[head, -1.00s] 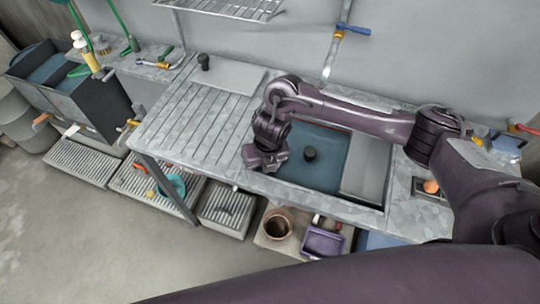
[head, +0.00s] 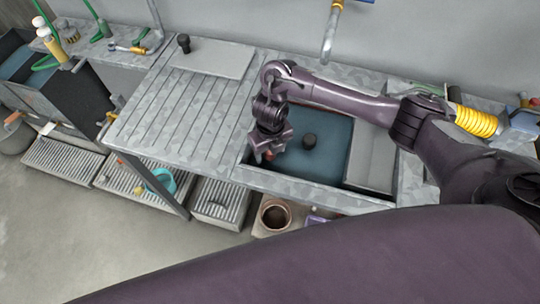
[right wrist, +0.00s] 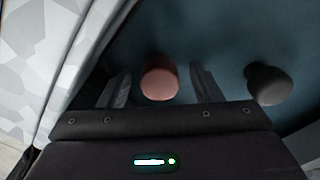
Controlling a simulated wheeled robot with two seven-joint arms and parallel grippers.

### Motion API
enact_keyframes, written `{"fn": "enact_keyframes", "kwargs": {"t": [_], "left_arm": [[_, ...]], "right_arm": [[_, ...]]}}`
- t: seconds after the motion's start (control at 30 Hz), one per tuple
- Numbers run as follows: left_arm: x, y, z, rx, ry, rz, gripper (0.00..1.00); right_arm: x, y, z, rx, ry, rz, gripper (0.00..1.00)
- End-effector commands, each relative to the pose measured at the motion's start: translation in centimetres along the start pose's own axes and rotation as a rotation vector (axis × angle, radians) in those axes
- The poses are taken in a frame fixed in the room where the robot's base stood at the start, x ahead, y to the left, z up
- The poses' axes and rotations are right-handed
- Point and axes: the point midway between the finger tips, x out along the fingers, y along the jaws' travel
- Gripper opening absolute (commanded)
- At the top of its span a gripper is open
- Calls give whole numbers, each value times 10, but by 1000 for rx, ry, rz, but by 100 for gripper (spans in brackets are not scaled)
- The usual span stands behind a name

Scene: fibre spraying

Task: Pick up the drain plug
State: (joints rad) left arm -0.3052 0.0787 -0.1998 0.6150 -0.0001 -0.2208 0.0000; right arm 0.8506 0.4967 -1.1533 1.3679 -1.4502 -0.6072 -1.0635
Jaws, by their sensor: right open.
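A short reddish-brown round plug (right wrist: 159,78) stands in the blue sink basin (head: 333,165), near its left side. In the right wrist view it lies between the two spread fingers of my right gripper (right wrist: 161,80), with gaps on both sides. In the head view my right gripper (head: 268,153) points down into the basin's left part, and a bit of reddish colour (head: 267,155) shows by its fingers. A black knob-topped piece (head: 309,141) stands in the basin to the right, and also shows in the right wrist view (right wrist: 268,84). My left gripper is not visible.
The sink's metal rim (head: 300,188) runs close to the gripper's left and front. A ribbed drainboard (head: 185,120) with a grey board (head: 213,59) and a black knob (head: 184,43) lies to the left. A grey tray (head: 372,158) fills the basin's right end.

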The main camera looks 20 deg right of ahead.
Motion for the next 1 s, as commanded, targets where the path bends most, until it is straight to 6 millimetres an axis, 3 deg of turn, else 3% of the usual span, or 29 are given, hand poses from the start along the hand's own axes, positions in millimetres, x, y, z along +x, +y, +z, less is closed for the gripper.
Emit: {"fn": "enact_keyframes", "kwargs": {"t": [0.13, 0.4, 0.77, 1.0], "left_arm": [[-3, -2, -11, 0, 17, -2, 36], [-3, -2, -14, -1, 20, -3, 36], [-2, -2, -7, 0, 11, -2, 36], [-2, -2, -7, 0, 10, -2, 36]], "right_arm": [[14, 0, 0, 0, 0, 0, 59], [16, 0, 1, 0, -2, 0, 57], [16, 0, 1, 0, -2, 0, 10], [16, 0, 1, 0, -2, 0, 9]]}}
